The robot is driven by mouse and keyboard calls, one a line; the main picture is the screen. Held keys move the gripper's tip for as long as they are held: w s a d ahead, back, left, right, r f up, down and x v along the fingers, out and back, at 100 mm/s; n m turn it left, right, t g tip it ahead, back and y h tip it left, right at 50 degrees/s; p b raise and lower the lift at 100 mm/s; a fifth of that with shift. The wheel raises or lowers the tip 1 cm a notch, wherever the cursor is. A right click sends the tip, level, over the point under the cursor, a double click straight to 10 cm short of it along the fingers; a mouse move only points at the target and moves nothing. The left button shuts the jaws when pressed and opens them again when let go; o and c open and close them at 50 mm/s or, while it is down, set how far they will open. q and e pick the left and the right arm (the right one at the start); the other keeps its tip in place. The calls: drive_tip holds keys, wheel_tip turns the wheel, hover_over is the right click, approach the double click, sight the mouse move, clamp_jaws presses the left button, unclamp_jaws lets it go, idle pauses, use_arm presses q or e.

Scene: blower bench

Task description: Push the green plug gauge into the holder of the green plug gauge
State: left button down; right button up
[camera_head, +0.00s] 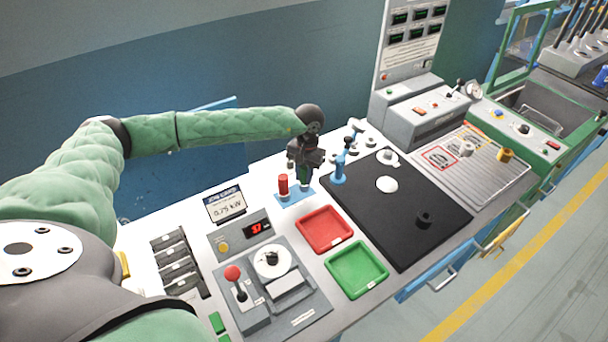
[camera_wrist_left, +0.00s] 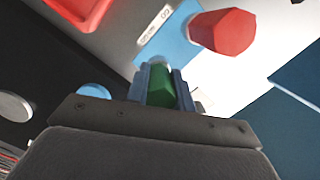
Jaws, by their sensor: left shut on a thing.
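The green plug gauge (camera_head: 304,182) stands roughly upright between the fingers of my left gripper (camera_head: 304,174), at the right end of the blue holder plate (camera_head: 293,197). In the left wrist view the green plug gauge (camera_wrist_left: 161,90) sits between both fingers, with the blue holder plate (camera_wrist_left: 172,42) beyond it. My left gripper (camera_wrist_left: 160,82) is shut on it. The gauge's lower end and its hole are hidden, so I cannot tell how deep it sits. My right gripper is not in view.
A red plug gauge (camera_head: 283,185) stands on the same plate, close left of my gripper; it also shows in the left wrist view (camera_wrist_left: 224,32). A blue upright tool (camera_head: 339,168) stands to the right. Red (camera_head: 325,229) and green (camera_head: 357,269) trays lie in front.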

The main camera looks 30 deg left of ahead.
use_arm(q)
drive_tip(key=c, duration=1.1)
unclamp_jaws()
drive_tip(key=shift+w+r, duration=0.2)
drive_tip(key=shift+r, duration=1.1)
drive_tip(key=shift+w+r, duration=0.2)
drive_tip(key=shift+r, duration=1.05)
drive_tip(key=shift+w+r, duration=0.2)
drive_tip(key=shift+r, duration=1.1)
